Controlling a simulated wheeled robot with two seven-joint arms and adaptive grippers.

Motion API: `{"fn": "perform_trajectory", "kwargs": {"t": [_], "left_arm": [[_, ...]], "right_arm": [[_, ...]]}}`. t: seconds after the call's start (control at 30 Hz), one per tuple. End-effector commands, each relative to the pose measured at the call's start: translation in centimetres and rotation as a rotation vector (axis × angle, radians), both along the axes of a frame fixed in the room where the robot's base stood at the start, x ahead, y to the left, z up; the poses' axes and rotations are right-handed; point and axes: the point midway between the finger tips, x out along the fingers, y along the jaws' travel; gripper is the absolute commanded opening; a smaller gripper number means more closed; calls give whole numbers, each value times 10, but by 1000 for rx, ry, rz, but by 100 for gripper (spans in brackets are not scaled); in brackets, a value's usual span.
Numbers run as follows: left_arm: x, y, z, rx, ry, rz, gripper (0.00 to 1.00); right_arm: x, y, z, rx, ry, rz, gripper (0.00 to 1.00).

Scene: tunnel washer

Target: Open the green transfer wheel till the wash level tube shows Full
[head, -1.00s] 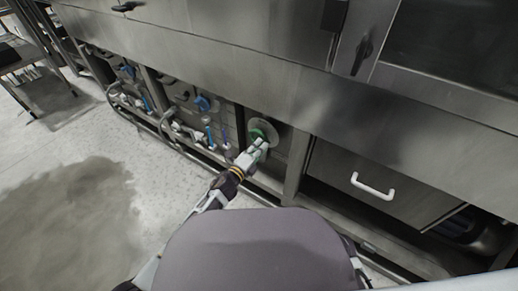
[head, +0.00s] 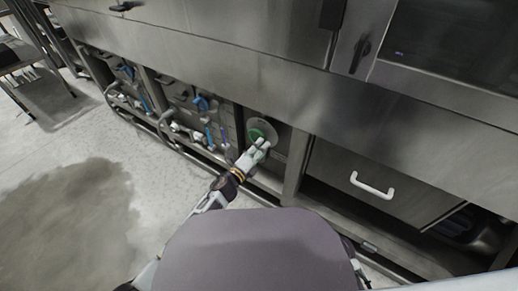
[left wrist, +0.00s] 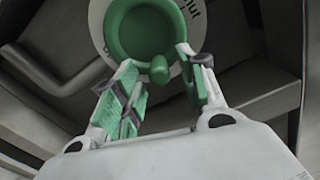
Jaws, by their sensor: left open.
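The green transfer wheel (head: 259,131) sits on a pale round plate under the washer, and my left gripper is right in front of it. In the left wrist view the wheel (left wrist: 146,30) is a green ring with a knob (left wrist: 159,70) at its lower edge. My left gripper (left wrist: 155,75) is open, with its green-padded fingers either side of the knob. It also shows in the head view (head: 263,146). Part of the plate's lettering shows, ending in "ut". I cannot make out the wash level tube. My right gripper is not in view.
Blue-handled valves (head: 201,103) and pipes line the lower bay to the left. A panel with a white handle (head: 372,186) is to the right. A metal post (head: 297,165) stands just right of the wheel. The floor (head: 70,210) at left is clear, with a dark patch.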

Motion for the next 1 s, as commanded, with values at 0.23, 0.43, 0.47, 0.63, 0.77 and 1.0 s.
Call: {"fn": "perform_trajectory", "kwargs": {"t": [0.23, 0.43, 0.47, 0.63, 0.77, 1.0], "left_arm": [[1, 2, 1, 0, -1, 3, 41], [-6, 8, 1, 1, -2, 4, 41], [-7, 9, 1, 1, -2, 4, 41], [-20, 18, 1, 1, -1, 4, 41], [-31, 25, 1, 1, 0, 3, 41], [-52, 39, 1, 0, -1, 2, 41]], "right_arm": [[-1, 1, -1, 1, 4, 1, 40], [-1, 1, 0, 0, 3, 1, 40], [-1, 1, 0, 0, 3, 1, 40], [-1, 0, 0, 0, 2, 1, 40], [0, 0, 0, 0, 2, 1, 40], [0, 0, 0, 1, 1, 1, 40]]}}
